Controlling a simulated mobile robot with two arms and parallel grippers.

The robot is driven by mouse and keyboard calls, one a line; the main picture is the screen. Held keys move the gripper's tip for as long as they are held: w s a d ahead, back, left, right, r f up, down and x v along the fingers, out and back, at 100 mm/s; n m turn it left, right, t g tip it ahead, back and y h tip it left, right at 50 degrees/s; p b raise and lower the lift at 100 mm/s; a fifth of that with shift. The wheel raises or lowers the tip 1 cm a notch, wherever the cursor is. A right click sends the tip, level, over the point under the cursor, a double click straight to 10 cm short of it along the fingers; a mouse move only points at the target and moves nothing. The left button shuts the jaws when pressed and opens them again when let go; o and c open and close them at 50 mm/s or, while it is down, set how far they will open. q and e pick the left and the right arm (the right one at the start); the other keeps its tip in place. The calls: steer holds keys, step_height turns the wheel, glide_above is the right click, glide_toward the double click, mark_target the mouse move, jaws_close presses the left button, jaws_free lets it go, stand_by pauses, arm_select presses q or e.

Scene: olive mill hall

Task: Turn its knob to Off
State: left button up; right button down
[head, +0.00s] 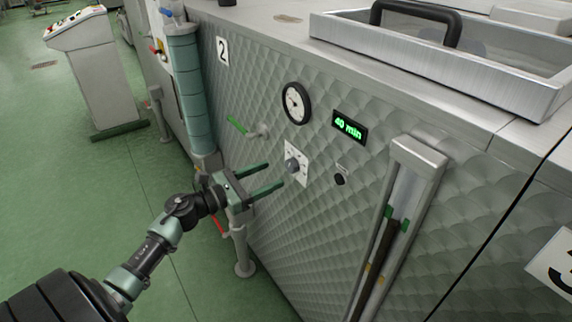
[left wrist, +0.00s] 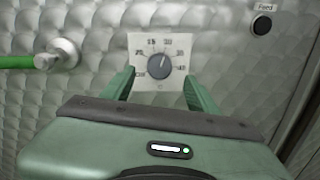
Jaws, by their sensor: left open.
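The knob (head: 292,165) is a grey round dial on a white square plate on the quilted steel front of machine 2. In the left wrist view the knob (left wrist: 158,63) has a pale pointer mark aimed up and slightly right. Small numbers ring it, with "Off" at the lower left of the plate (left wrist: 136,44). My left gripper (head: 275,174) is open, its two green fingers pointing at the knob. In the left wrist view the fingertips (left wrist: 158,84) stand either side below the knob, apparently not touching it. My right gripper is not in view.
A display (head: 350,127) reads "40 min", beside a round gauge (head: 296,103). A green-handled valve (head: 244,127) juts out left of the knob. A black "Feed" button (left wrist: 262,25) is to the right. A framed sight glass (head: 391,235) stands further right.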

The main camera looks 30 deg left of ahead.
mark_target(288, 167)
arm_select(q)
steer(key=p+x, duration=0.1)
steer(key=x, duration=0.4)
steer(key=shift+w+d, duration=0.15)
steer(key=shift+w, duration=0.25)
jaws_close()
